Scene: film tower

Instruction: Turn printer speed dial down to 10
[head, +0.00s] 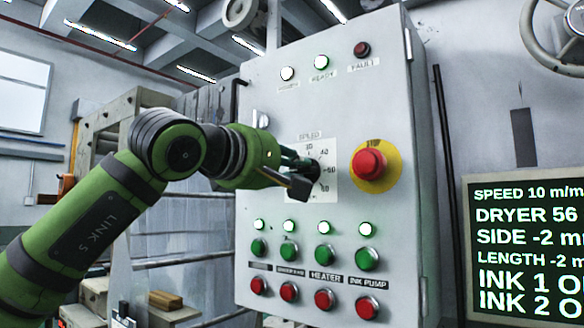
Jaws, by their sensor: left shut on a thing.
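The grey control cabinet (345,95) fills the middle of the head view. Its white speed dial plate (330,157) carries the label SPEED and printed numbers. My left gripper (308,182) comes in from the left and is shut at the dial, on the dark speed knob (315,172). The gripper hides most of the knob, so its pointer cannot be read. The dark display (525,250) at the right reads SPEED 10 m/m, with the line cut off at the picture's edge. My right gripper is not in view.
A red emergency stop (368,163) on a yellow disc sits just right of the dial. Rows of green buttons (324,253) and red buttons (324,299) lie below. Three indicator lamps (321,62) are above. A handwheel (560,35) is at the upper right.

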